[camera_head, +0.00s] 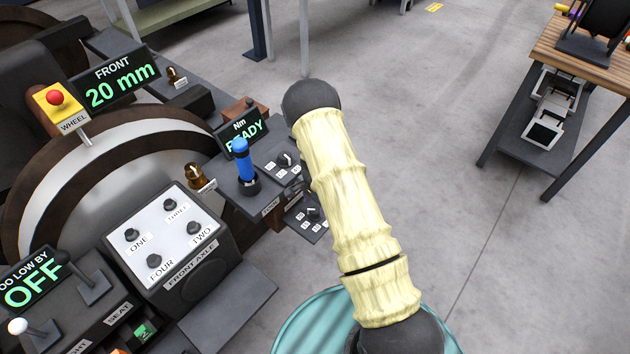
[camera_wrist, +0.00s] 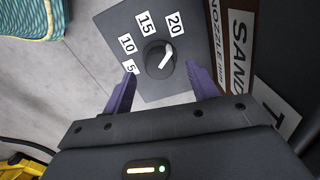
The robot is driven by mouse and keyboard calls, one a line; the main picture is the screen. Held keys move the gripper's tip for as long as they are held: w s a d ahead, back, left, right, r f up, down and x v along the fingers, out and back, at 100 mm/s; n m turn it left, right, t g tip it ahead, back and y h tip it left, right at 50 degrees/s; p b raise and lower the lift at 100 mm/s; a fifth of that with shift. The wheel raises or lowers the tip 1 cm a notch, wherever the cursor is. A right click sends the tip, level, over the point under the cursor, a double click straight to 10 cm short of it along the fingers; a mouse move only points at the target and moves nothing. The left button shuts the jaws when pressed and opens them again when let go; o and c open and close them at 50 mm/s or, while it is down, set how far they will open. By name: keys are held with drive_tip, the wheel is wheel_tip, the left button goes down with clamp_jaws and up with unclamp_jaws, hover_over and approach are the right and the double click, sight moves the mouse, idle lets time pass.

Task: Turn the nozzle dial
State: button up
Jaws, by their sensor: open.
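The nozzle dial (camera_wrist: 158,58) is a round black knob with a white pointer mark, on a dark plate (camera_wrist: 122,18) with white labels 5, 10, 15 and 20. The mark slants up and to the right, nearest the 20 label (camera_wrist: 175,23). A NOZZLE label (camera_wrist: 218,40) runs beside the plate. My gripper (camera_wrist: 160,70) is open, its purple fingers on either side of the dial's lower part.
A SAND sign (camera_wrist: 238,50) stands right of the plate in the wrist view. In the head view, a blue-handled lever (camera_head: 242,160) and a READY display (camera_head: 242,132) are left of my arm. A four-knob box (camera_head: 165,235) stands further left. Floor at the right is clear up to a workbench (camera_head: 585,60).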

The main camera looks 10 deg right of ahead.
sight(315, 210)
wheel_tip(315, 210, up, 14)
drive_tip(key=shift+p, duration=0.35)
drive_tip(key=shift+f, duration=0.1)
drive_tip(key=s+r+n+t, duration=0.3)
drive_tip(key=s+r+n, duration=0.9)
drive_tip(key=s+r, duration=0.7)
drive_tip(key=w+p+v, duration=0.1)
drive_tip(key=p+v, duration=1)
drive_tip(key=p, duration=0.1)
drive_tip(key=shift+a+r+p, duration=0.2)
drive_tip(key=shift+r+p, duration=0.1)
drive_tip(key=shift+r, duration=0.2)
